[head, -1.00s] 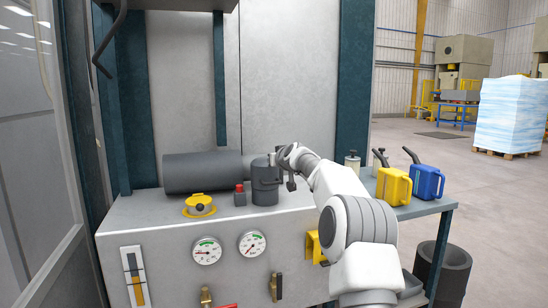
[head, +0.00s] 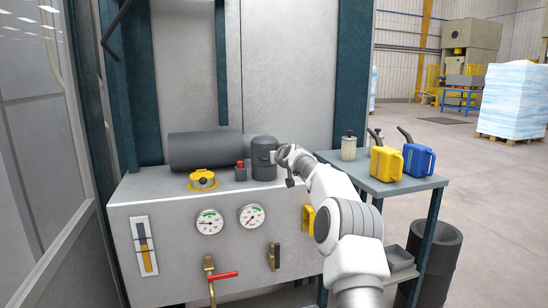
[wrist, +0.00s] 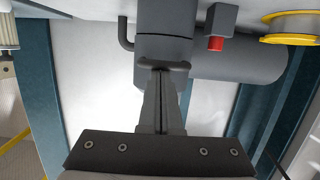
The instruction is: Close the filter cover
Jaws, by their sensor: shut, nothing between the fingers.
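The filter is a dark grey upright canister (head: 264,170) on top of the grey metal cabinet. Its rounded cover (head: 263,145) sits on top of the body in the head view; I cannot tell whether a small gap is left. My gripper (head: 277,157) is at the right side of the canister. In the wrist view, the gripper (wrist: 162,75) is shut and empty, with its fingertips at a dark protruding tab (wrist: 163,64) on the canister. They look close to or touching it; the exact contact is hidden.
A dark horizontal cylinder (head: 205,150), a yellow cap (head: 202,179) and a red button (head: 240,164) are left of the canister. Gauges, valves and a red lever (head: 223,276) are on the cabinet front. A side table holds yellow (head: 386,163) and blue (head: 418,160) jugs.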

